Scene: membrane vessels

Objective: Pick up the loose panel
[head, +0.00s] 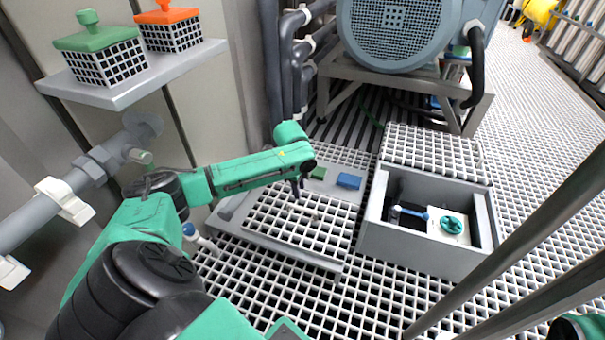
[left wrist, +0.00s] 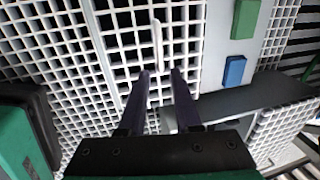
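The loose panel (head: 318,238) is a white grid plate lying in a grey frame on the grating floor, left of the middle in the head view. It also shows in the left wrist view (left wrist: 125,41), with a pale bar-shaped handle (left wrist: 157,42) on it. My left gripper (head: 297,192) is over the panel, pointing down. In the left wrist view its two dark fingers (left wrist: 161,73) are apart, with the handle between them in the picture. I see no contact, and the height above the handle is hard to tell. My right gripper is not in view.
A green block (head: 318,173) and a blue block (head: 348,181) sit on the frame's far edge. To the right stands an open grey box (head: 415,249) with a teal valve wheel (head: 451,225). Pipes run along the left wall.

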